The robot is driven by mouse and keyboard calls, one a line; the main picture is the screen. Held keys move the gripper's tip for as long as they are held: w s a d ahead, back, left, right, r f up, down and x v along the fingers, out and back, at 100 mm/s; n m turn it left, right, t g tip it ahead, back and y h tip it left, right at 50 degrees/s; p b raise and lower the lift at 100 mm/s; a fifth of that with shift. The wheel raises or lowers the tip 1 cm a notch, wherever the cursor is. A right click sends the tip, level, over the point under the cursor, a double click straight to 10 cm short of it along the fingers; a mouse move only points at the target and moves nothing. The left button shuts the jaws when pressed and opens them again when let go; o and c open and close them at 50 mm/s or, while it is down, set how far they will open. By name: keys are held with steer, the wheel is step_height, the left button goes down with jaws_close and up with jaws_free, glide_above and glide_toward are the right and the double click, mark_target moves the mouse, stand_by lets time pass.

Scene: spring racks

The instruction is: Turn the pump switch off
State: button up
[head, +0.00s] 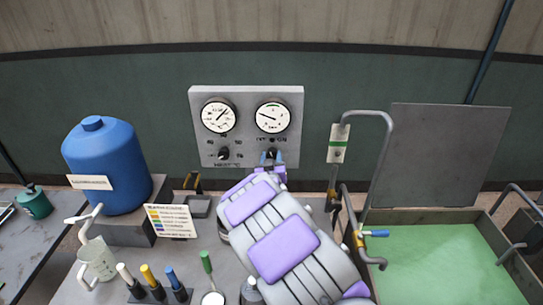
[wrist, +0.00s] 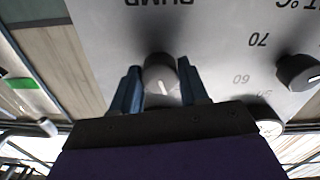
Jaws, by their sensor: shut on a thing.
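The pump switch is a round dark knob (wrist: 160,72) with a white pointer line, under an upside-down "PUMP" label in the wrist view. It sits at the lower right of a grey panel (head: 246,105) on the back wall. My gripper (wrist: 163,92) is shut on this knob, with one blue finger on each side of it. In the head view my gripper (head: 271,160) reaches the knob from below and mostly hides it. A second dark knob (head: 223,154) is at the panel's lower left; it also shows at the right in the wrist view (wrist: 298,72).
Two dial gauges (head: 273,116) are above the knobs. A blue tank (head: 105,165) stands left, with a colour-coded sign (head: 171,221), jug (head: 98,260) and markers (head: 153,284) nearby. A green-bottomed basin (head: 440,265) and bent pipe (head: 388,150) are right.

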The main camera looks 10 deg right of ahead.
steer(key=shift+a+r+n, duration=0.1)
steer(key=shift+r+n, duration=0.15)
steer(key=shift+n, duration=0.85)
steer(key=shift+p, duration=0.3)
steer(key=o, duration=1.1)
steer(key=shift+a+f, duration=0.1)
steer(key=shift+f, duration=0.05)
steer(key=shift+c, duration=0.2)
